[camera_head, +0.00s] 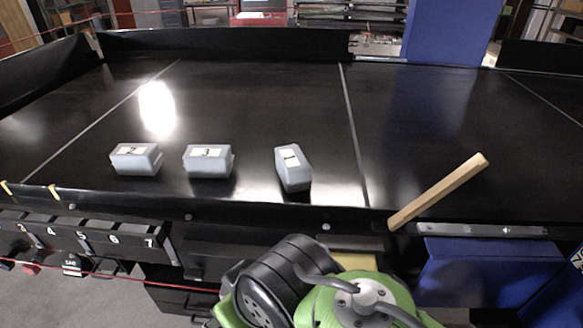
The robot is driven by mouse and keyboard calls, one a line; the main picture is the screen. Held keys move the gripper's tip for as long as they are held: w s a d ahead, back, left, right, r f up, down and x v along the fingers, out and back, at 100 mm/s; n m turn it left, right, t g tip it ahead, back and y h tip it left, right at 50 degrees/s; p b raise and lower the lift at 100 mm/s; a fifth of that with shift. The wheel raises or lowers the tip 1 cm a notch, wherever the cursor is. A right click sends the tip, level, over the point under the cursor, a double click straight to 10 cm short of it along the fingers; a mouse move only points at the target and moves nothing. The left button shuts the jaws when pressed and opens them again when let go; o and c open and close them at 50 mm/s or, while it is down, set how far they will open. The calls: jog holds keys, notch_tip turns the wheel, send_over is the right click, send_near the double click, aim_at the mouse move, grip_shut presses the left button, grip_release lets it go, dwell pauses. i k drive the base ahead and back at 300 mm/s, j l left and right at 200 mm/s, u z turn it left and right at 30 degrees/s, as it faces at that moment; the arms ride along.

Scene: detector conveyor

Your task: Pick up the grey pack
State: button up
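Three pale grey packs with white labels lie in a row on the black conveyor. The left pack (135,160) and the middle pack (209,163) lie lengthwise across the picture. The right pack (294,171) is turned, its long side pointing toward me, and its label seems to read 1. The packs stand apart from one another, and nothing touches them. My green and black arm links show at the bottom of the picture, below the conveyor's front edge. My gripper is not in view.
A wooden bar (438,191) slants up over the front edge, right of the packs. A low black wall (220,45) closes the back. Numbered slots (85,234) hang at the front left. A blue box (490,272) is at the front right. The conveyor behind the packs is clear.

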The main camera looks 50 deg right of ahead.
aim_at(294, 171)
jog(key=i+j+z, duration=0.45)
jog(key=j+z, duration=0.3)
jog(key=i+j+z, duration=0.15)
jog(key=j+z, duration=0.2)
jog(key=i+j+z, duration=0.1)
jog(key=j+z, duration=0.3)
